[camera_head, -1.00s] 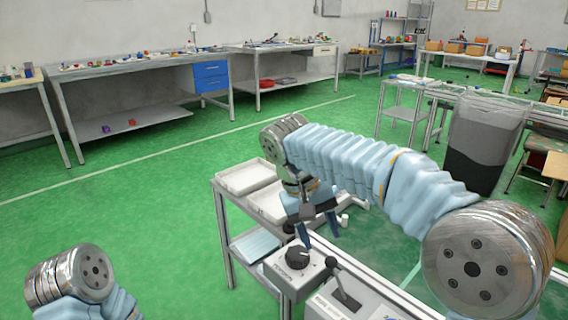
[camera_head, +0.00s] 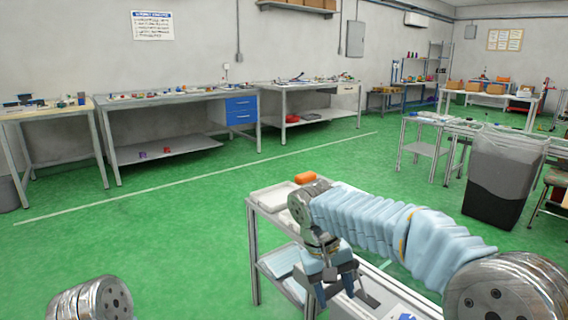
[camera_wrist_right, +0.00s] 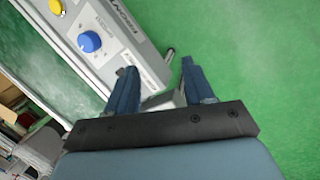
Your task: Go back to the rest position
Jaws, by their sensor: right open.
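My right arm in its pale blue sleeve reaches in from the lower right of the head view. Its gripper (camera_head: 334,292) points down over the control box (camera_head: 372,298), which the gripper and the frame's bottom edge partly hide. In the right wrist view the two dark blue fingers (camera_wrist_right: 160,82) stand apart with nothing held between them. The control box (camera_wrist_right: 118,42) lies beyond the fingers there, with a blue knob (camera_wrist_right: 89,41) and a yellow button (camera_wrist_right: 56,6). Of my left arm only a metal joint shows at the lower left of the head view; its gripper is out of view.
A metal stand (camera_head: 253,250) with white trays (camera_head: 272,197) is just left of my right gripper. An orange object (camera_head: 305,177) shows behind my arm. A grey bin (camera_head: 500,180) stands at the right. Workbenches (camera_head: 180,100) line the wall. Green floor (camera_head: 150,230) is clear at left.

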